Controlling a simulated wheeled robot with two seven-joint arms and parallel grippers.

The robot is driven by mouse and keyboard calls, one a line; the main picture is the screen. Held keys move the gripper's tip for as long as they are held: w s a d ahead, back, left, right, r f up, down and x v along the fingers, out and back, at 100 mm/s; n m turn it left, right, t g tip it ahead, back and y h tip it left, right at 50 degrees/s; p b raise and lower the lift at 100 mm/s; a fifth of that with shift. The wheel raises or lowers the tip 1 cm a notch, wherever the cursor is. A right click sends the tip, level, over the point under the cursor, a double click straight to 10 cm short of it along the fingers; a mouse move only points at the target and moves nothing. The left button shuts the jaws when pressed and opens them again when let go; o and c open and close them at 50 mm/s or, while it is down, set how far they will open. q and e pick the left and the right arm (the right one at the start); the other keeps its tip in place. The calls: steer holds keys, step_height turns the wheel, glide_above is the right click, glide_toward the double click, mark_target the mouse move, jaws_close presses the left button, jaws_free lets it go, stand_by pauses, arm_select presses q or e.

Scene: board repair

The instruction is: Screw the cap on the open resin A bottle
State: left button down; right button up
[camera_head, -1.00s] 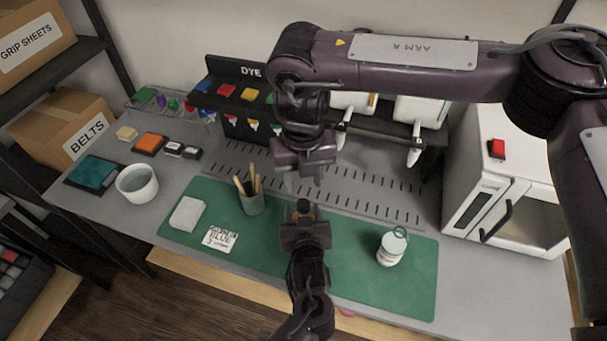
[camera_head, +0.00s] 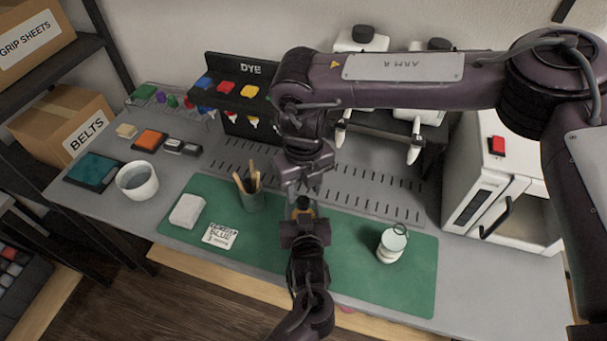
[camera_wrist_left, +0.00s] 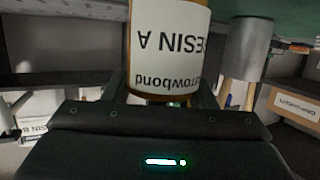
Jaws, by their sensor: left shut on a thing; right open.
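The resin A bottle (camera_wrist_left: 170,45) fills the top of the left wrist view, its white label upside down and its amber body showing. In the head view only its amber upper part (camera_head: 304,213) with a dark top shows. My left gripper (camera_head: 304,228) is shut on the bottle over the green mat. My right gripper (camera_head: 300,188) is open just above the bottle's top, fingers pointing down. I cannot tell whether the dark top is a cap or the open mouth, or whether the fingers touch it.
A cup of sticks (camera_head: 251,198), a pale block (camera_head: 187,211) and a label card (camera_head: 220,236) are to the left. A white oven (camera_head: 505,200) stands at the right.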

mark_target(303, 201)
steer(key=shift+f, duration=1.6)
jaws_close()
steer(key=m, duration=0.5)
steer(key=shift+f+m, duration=0.1)
steer(key=shift+m, duration=0.3)
steer(key=m, duration=0.5)
steer(key=shift+s+m, duration=0.1)
steer(key=shift+m, duration=0.3)
steer(key=shift+o, duration=0.8)
jaws_free()
steer(key=shift+r, duration=0.2)
